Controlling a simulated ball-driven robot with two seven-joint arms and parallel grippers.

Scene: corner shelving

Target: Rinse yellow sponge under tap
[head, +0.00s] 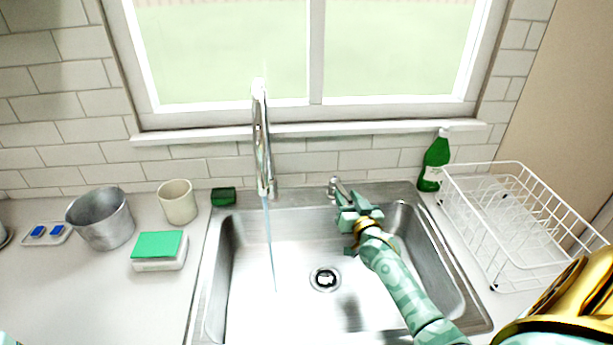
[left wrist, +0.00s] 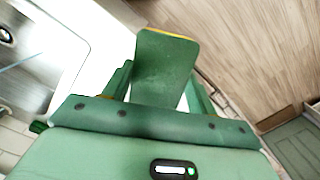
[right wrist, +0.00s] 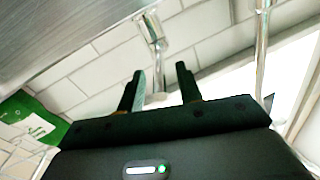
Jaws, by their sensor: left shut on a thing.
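A sponge (left wrist: 165,68) with a green face and a thin yellow edge fills the left wrist view. My left gripper (left wrist: 160,88) is shut on it, one finger on each side. The sponge and this gripper do not show in the head view. The tall chrome tap (head: 262,140) stands behind the sink (head: 300,235), and a thin stream of water (head: 269,240) runs from it into the basin. My right gripper (head: 352,208) is open and empty near the small tap lever (head: 338,187) right of the spout. The lever also shows ahead of the fingers in the right wrist view (right wrist: 151,30).
Left of the sink are a dark green block (head: 223,197), a cream cup (head: 178,202), a metal bucket (head: 101,220), a green-topped white block (head: 158,250) and a tray with blue pieces (head: 47,233). Right are a green bottle (head: 434,165) and a wire rack (head: 515,215).

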